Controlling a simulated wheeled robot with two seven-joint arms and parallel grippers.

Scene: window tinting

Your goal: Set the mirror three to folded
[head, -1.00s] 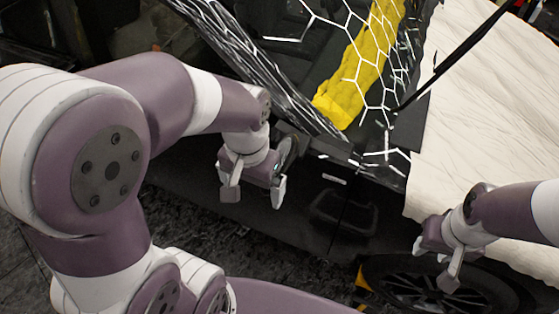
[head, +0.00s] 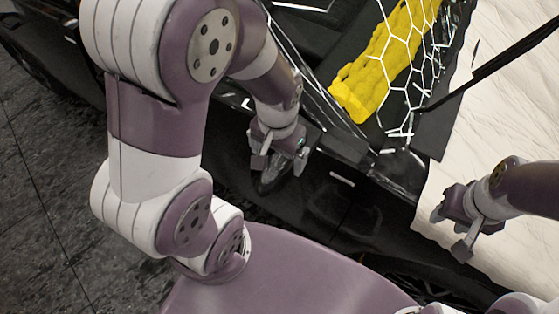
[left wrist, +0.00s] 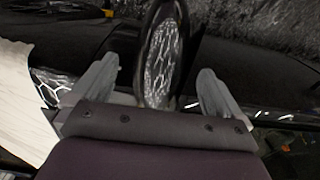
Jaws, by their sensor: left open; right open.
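The side mirror (head: 270,180) sticks out from the side of a dark car (head: 330,215). In the left wrist view its oval glass (left wrist: 161,55) shows, reflecting a white honeycomb pattern. My left gripper (head: 279,165) is open at the mirror and partly hides it in the head view. In the left wrist view its fingers (left wrist: 157,75) stand one on each side of the mirror, with gaps between. My right gripper (head: 450,230) is open and empty over the pale cover at the right. Whether the mirror touches my left gripper's palm is hidden.
A yellow cloth (head: 365,95) lies behind the windscreen with white honeycomb lines. A pale quilted cover (head: 500,110) lies over the car's bonnet. A black wiper-like bar (head: 490,70) crosses it. Dark tiled floor (head: 45,215) is clear at the left.

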